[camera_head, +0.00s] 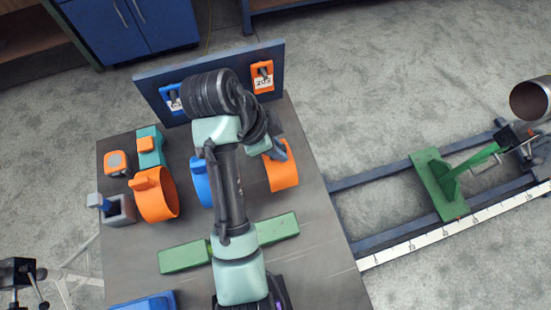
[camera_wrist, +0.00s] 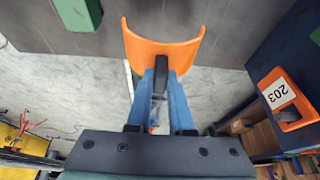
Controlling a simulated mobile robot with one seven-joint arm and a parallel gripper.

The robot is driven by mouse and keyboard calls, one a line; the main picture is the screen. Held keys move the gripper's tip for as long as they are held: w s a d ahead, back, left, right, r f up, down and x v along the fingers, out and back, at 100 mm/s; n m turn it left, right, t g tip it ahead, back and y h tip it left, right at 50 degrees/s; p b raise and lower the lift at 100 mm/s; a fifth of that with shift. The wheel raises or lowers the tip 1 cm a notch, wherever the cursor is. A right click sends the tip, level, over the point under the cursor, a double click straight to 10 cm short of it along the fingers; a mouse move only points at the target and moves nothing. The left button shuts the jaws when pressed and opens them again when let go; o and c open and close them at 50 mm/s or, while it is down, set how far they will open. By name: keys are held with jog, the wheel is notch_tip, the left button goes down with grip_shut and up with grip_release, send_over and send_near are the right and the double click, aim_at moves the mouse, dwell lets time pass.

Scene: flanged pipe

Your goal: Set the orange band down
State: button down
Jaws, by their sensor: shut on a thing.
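The orange band (camera_head: 282,172) is a curved open half-ring near the right edge of the dark table (camera_head: 318,215). In the wrist view the band (camera_wrist: 163,50) opens away from my gripper, its middle between the blue fingers' tips. My gripper (camera_wrist: 162,72) is shut on it, at a dark piece at the band's middle. In the head view my gripper (camera_head: 274,150) is mostly hidden by my arm. I cannot tell whether the band touches the table.
Another orange band (camera_head: 156,196) and a partly hidden blue band (camera_head: 201,182) stand on the table's left. Green bars (camera_head: 184,257) lie near its front. A blue panel (camera_head: 150,84) with an orange tagged holder (camera_head: 262,77) stands at the back. Rails (camera_head: 375,180) run off right.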

aim_at(277, 161)
jog(key=shift+f+b, duration=0.65)
jog(key=shift+f, duration=2.2)
jog(key=c, duration=0.8)
grip_release()
jog(key=shift+f, duration=0.15)
jog(key=shift+p+v, duration=4.45)
jog(key=shift+v, duration=1.7)
jog(key=shift+w, duration=0.1)
